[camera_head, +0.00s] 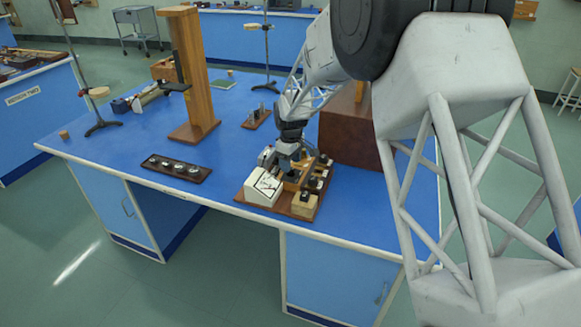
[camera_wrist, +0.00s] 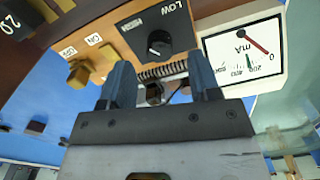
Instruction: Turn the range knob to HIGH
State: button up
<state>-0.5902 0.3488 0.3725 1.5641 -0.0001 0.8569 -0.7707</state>
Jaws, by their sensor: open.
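The range knob (camera_wrist: 160,43) is a round black knob on a wooden panel in the wrist view. A LOW label (camera_wrist: 175,6) lies above and right of it, and a smaller label (camera_wrist: 130,24), hard to read, lies to its left. In the head view my gripper (camera_head: 289,152) hangs over the instrument board (camera_head: 247,202); the knob cannot be made out there.
A white mA meter (camera_wrist: 243,52) sits right of the knob, and a coiled spring (camera_wrist: 163,70) lies between my fingers and the panel. A brass-coloured knob (camera_wrist: 79,74) is at left. In the head view a dark strip with several knobs (camera_head: 176,167) and a wooden column (camera_head: 190,75) share the blue bench.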

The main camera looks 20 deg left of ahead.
aim_at(292, 169)
jog(key=shift+r, duration=2.35)
jog(key=shift+d+r, duration=0.1)
jog(key=shift+d, duration=0.1)
jog(key=s+d+r+m, duration=0.3)
jog(key=s+d+r, duration=0.25)
jog(key=d, duration=0.45)
jog(key=s+d+r+m+t, duration=0.15)
jog(key=s+d+r, duration=0.25)
jog(key=d+r, duration=0.45)
jog(key=s+d+r+m, duration=0.3)
jog(key=s+d+r, duration=0.15)
jog(key=d, duration=0.75)
jog(key=s+d+m, duration=0.2)
jog(key=s+d, duration=0.4)
jog(key=s, duration=0.3)
jog(key=s+d+m, duration=0.3)
jog(key=s+d, duration=0.3)
jog(key=s, duration=0.4)
jog(key=s+d+m+t, duration=0.1)
jog(key=s+d+m, duration=0.2)
jog(key=s+d, duration=0.3)
jog(key=s+f, duration=0.1)
jog(key=s, duration=0.3)
jog(key=shift+s+d, duration=0.2)
jog(key=shift+s, duration=0.05)
